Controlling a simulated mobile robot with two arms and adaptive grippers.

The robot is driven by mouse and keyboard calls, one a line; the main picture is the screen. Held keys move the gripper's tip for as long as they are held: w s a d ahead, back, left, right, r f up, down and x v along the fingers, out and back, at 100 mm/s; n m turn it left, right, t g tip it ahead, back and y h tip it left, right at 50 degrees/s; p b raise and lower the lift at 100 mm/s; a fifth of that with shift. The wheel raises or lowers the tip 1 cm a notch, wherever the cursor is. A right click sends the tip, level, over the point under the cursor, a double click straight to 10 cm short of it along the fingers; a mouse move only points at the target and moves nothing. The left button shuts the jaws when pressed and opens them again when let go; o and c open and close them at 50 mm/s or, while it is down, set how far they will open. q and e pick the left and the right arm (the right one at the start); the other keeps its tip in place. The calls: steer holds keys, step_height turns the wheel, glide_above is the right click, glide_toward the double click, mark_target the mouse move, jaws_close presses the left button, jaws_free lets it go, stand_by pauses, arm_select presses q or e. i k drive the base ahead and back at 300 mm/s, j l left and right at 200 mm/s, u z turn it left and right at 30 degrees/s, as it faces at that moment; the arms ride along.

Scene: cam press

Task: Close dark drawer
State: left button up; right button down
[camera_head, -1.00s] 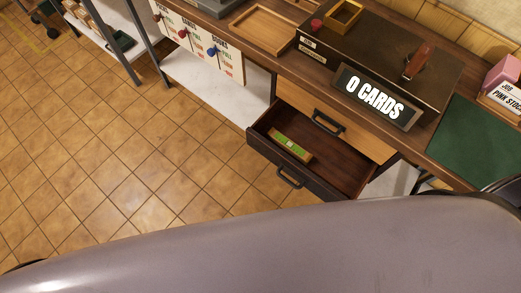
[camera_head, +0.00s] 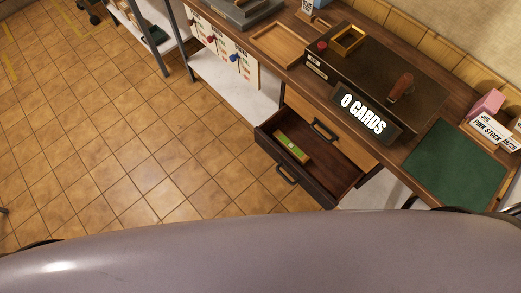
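The dark drawer (camera_head: 300,187) is the lower drawer under the workbench and stands pulled out toward the floor. Its front has a dark handle (camera_head: 286,174). A green and yellow bar-like object (camera_head: 292,148) lies inside it. Above it a lighter wooden drawer (camera_head: 340,140) with a dark handle (camera_head: 325,132) is shut. Neither of my grippers shows in the head view. A large grey smooth surface, which seems to be part of my own body, fills the bottom of the picture.
The workbench carries a dark press with a "0 CARDS" sign (camera_head: 363,116), a wooden tray (camera_head: 281,45), a green mat (camera_head: 455,165) and a pink block (camera_head: 487,104). A white lower shelf (camera_head: 235,90) lies left of the drawers. The tiled floor at left is clear.

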mark_target(329, 175)
steer(key=k+j, duration=0.15)
steer(key=j, duration=0.2)
steer(key=k+j, duration=0.15)
steer(key=j, duration=0.25)
steer(key=k+j+z, duration=0.1)
steer(key=j, duration=0.25)
